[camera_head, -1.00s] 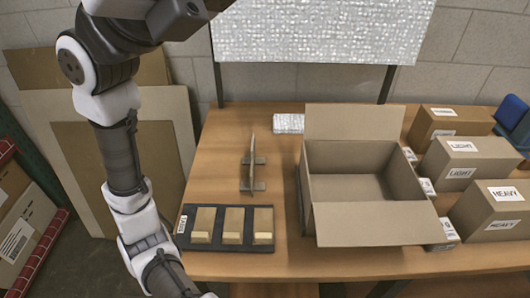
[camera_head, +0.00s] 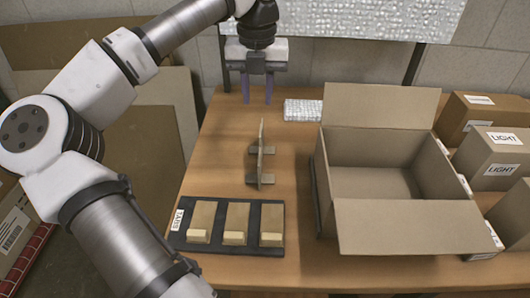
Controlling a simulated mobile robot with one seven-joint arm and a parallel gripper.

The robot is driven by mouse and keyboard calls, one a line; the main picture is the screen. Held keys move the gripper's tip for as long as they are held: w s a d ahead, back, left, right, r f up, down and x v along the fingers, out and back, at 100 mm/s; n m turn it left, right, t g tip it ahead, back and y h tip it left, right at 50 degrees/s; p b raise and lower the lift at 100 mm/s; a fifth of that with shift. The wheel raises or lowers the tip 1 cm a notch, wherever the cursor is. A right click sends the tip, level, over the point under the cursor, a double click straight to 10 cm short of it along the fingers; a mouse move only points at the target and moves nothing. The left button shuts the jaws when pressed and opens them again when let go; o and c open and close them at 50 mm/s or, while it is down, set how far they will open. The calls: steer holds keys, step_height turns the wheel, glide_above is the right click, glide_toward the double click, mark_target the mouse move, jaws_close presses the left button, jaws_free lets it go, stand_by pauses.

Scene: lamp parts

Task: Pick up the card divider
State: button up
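The card divider (camera_head: 261,155) is a thin brown upright panel with two small feet. It stands on the wooden table, seen nearly edge-on, left of the open cardboard box (camera_head: 392,230). My gripper (camera_head: 257,90) points down over the back of the table, behind the divider and above its height in the picture. Its two purple-grey fingers are apart with nothing between them. No contact with the divider shows.
A black tray (camera_head: 262,250) with several tan blocks lies in front of the divider. A silvery packet (camera_head: 303,110) lies right of my gripper. Closed boxes, including one marked LIGHT (camera_head: 490,157), stand at right. Bare table surrounds the divider.

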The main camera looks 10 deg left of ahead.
mark_target(261, 130)
steer(key=shift+d+f+p, duration=0.15)
steer(key=shift+f+p, duration=0.5)
steer(key=shift+f, duration=2.5)
steer(key=shift+d+f+p, duration=0.1)
steer(key=shift+f+p, duration=0.5)
steer(key=shift+f, duration=2.55)
jaws_close()
